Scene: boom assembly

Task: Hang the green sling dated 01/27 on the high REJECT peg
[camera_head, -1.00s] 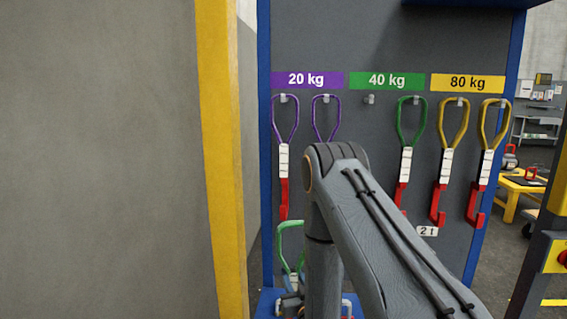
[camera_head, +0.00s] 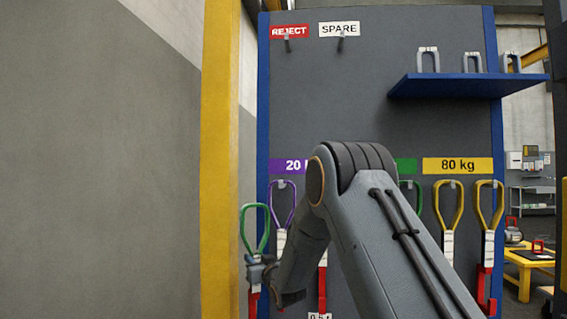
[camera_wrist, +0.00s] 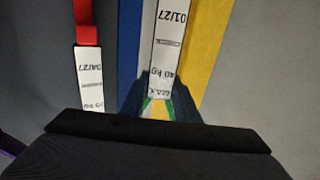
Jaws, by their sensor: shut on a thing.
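My gripper (camera_head: 266,262) is shut on the green sling (camera_head: 245,232), its loop standing up above the jaws at the board's left edge. In the wrist view the held sling's white tag (camera_wrist: 168,45) reads 01/27 and 40 kg, and a bit of green shows between the jaws (camera_wrist: 158,108). The REJECT peg (camera_head: 287,46) is at the board's upper left, under a red REJECT label, and is empty. The held sling is well below it. My arm hides part of the middle of the board.
An empty SPARE peg (camera_head: 340,44) is right of REJECT. A blue shelf (camera_head: 468,86) with grey shackles juts out at upper right. A purple sling (camera_head: 282,205) hangs close beside the held one; yellow slings (camera_head: 448,208) hang right. A yellow post (camera_head: 219,160) stands close on the left.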

